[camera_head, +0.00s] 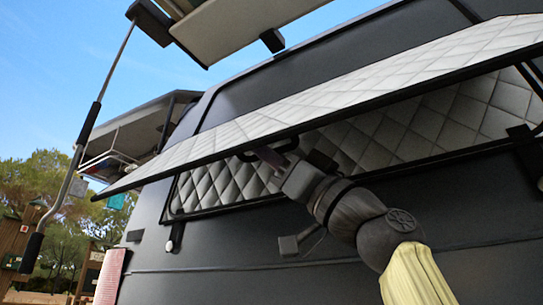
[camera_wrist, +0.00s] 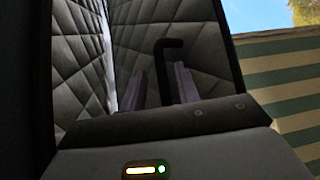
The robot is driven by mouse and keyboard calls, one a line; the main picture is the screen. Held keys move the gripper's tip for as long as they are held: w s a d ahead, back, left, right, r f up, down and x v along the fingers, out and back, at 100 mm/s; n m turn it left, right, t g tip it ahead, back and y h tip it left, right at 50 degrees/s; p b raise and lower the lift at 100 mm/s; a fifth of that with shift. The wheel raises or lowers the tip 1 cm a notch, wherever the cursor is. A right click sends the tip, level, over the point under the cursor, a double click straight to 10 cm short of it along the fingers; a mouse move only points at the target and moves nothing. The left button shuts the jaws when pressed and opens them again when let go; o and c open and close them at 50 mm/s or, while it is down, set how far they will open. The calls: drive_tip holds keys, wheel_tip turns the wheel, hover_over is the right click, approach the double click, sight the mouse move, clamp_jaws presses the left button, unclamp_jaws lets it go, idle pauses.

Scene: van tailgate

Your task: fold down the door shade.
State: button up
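The door shade (camera_head: 330,98) is a pale quilted panel with a black edge. It is raised and juts out at a slant from the dark van side in the head view. A black bent handle (camera_wrist: 165,62) shows in the wrist view, close to grey quilted surfaces. My gripper (camera_head: 267,154) is just under the shade's lower edge in the head view. In the wrist view its two purplish fingers (camera_wrist: 163,88) stand apart on either side of the handle, with a gap visible. Whether either finger touches the handle is hard to tell.
A quilted, black-framed panel (camera_head: 405,135) lies behind my arm, against the dark van wall (camera_head: 215,245). Another raised panel (camera_head: 235,25) and a grey strut (camera_head: 105,85) are at upper left. A striped surface (camera_wrist: 275,85) is at right in the wrist view.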

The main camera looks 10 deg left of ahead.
drive_tip(key=b+v, duration=0.5)
drive_tip(key=v, duration=0.2)
drive_tip(key=shift+b, duration=0.35)
drive_tip(key=shift+f, duration=0.1)
idle(0.4)
